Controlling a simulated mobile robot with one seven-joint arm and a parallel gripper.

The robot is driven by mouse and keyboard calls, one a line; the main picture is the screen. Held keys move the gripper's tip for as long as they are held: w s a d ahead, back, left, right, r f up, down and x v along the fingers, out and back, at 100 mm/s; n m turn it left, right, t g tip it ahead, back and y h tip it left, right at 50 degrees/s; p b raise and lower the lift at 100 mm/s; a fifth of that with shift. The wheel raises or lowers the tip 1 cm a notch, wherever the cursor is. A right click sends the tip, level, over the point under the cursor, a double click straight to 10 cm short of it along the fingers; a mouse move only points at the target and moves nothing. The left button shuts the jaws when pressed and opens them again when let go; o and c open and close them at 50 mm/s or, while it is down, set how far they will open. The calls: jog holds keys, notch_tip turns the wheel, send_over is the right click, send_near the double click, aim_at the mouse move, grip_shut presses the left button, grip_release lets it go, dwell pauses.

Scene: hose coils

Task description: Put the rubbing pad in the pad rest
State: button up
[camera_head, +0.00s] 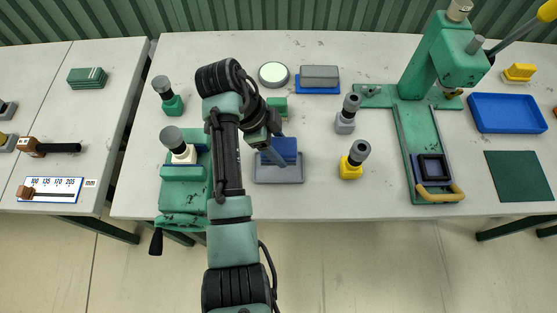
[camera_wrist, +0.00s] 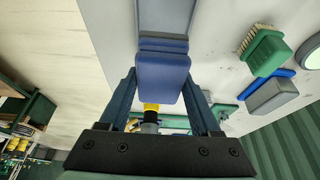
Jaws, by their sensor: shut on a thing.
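My gripper (camera_head: 274,154) is shut on a blue block, which I take to be the rubbing pad (camera_head: 288,146). In the wrist view the blue pad (camera_wrist: 162,78) sits between the two fingers. A flat grey tray, which looks like the pad rest (camera_head: 292,180), lies on the table directly under the pad. The grey tray also shows beyond the pad in the wrist view (camera_wrist: 165,14). The pad is over the tray's back part; I cannot tell whether they touch. My finger and arm hide part of both.
A green-handled brush (camera_head: 277,103) lies just behind. A grey block (camera_head: 320,74) on a blue base and a round pale disc (camera_head: 273,74) stand further back. Grey (camera_head: 346,118) and yellow (camera_head: 352,168) handled tools stand at right. A green vise-like fixture (camera_head: 183,195) is at left.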

notch_tip(320, 180, down, 6)
jog(key=shift+f, duration=0.25)
jog(key=shift+f, duration=0.1)
jog(key=o, duration=1.2)
jog(key=v, duration=1.2)
jog(key=shift+w+d, duration=0.1)
